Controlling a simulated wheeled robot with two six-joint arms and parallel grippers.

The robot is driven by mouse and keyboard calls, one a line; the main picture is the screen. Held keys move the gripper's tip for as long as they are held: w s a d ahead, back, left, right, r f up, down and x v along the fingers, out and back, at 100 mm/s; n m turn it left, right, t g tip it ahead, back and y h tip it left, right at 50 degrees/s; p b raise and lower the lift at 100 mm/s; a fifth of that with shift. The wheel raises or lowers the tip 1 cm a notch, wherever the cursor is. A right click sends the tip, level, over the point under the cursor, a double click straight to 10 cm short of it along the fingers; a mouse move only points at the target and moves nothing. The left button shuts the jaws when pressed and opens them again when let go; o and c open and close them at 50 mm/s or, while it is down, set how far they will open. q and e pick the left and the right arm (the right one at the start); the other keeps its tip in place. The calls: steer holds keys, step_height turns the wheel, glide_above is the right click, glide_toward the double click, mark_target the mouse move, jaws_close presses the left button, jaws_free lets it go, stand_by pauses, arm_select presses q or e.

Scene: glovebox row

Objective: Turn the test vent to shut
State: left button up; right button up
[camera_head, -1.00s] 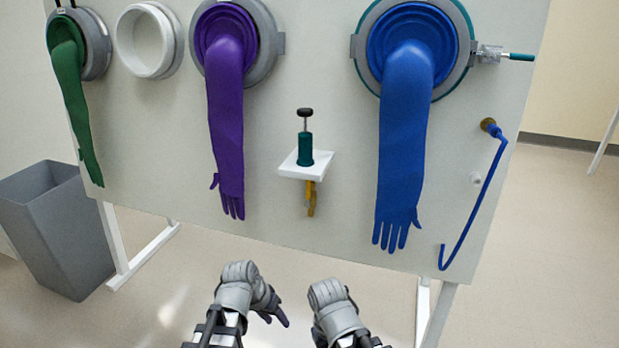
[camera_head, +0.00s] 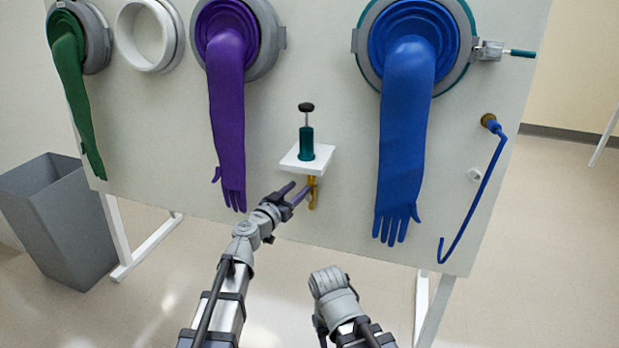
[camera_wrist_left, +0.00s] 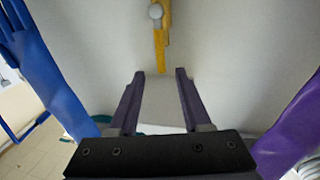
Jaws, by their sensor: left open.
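A yellow handle (camera_head: 313,191), which I take for the test vent, hangs roughly straight down below a small white shelf on the panel. It also shows in the left wrist view (camera_wrist_left: 161,45), beyond the fingertips and in line with the gap, with a grey round knob on it. My left gripper (camera_head: 296,191) is open and empty, its purple fingers just left of the handle in the head view. It looks apart from it. In the left wrist view the fingers (camera_wrist_left: 158,74) stand spread. My right gripper (camera_head: 335,284) is low in front; its fingers are hidden.
The white shelf (camera_head: 292,164) carries a teal plunger (camera_head: 306,143) right above the handle. A purple glove (camera_head: 226,120) hangs to the left and a blue glove (camera_head: 404,140) to the right. A blue hooked tube (camera_head: 477,205) hangs farther right. A grey bin (camera_head: 62,225) stands left.

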mark_target(308, 178)
arm_select(q)
steer(key=shift+x, duration=3.95)
steer(key=shift+c, duration=0.2)
jaws_close()
